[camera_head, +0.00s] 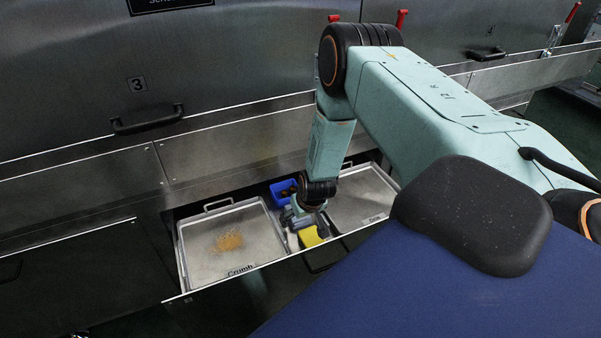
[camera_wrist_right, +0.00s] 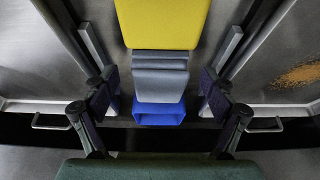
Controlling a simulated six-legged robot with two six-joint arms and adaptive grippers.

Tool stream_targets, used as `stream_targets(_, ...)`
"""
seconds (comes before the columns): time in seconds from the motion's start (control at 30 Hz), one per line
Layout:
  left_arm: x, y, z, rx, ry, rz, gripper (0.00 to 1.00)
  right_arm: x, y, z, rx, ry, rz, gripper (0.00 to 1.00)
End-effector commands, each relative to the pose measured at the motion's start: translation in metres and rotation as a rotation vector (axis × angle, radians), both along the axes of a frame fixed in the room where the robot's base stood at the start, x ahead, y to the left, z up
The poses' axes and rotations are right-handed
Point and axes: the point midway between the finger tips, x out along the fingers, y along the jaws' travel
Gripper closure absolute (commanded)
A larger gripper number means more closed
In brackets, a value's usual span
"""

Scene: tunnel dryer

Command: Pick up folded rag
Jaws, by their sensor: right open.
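The folded rag (camera_wrist_right: 160,82) is grey and shows its layered folds in the right wrist view, between a yellow item and a blue bin. My right gripper (camera_wrist_right: 158,95) is open, with one finger on each side of the rag and a gap to it on both sides. In the head view, my right gripper (camera_head: 309,208) reaches down into an open drawer, and the wrist largely hides the rag there. I cannot tell how far the fingertips are above the rag. My left gripper is not in view.
The yellow item (camera_head: 310,237) and the blue bin (camera_head: 281,194) share the drawer's middle strip. A crumb tray (camera_head: 200,268) with orange crumbs lies left and another metal tray (camera_head: 365,192) right. The drawer sits below a steel panel with a black handle (camera_head: 147,121).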

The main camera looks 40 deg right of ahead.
Motion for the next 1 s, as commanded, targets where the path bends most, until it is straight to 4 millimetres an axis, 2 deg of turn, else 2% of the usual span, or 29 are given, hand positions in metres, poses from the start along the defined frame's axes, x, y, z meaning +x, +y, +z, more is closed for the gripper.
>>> stream_targets(0.1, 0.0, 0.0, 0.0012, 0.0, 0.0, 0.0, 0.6, 0.0002, -0.0001, 0.0014, 0.0, -0.001, 0.0, 0.15)
stream_targets(0.73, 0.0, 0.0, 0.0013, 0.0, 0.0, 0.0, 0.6, 0.0, -0.0002, 0.0014, 0.0, -0.001, 0.0, 0.69)
stream_targets(1.0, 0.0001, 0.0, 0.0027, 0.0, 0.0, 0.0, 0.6, 0.0002, -0.0003, 0.0033, 0.0, -0.001, 0.0, 0.69)
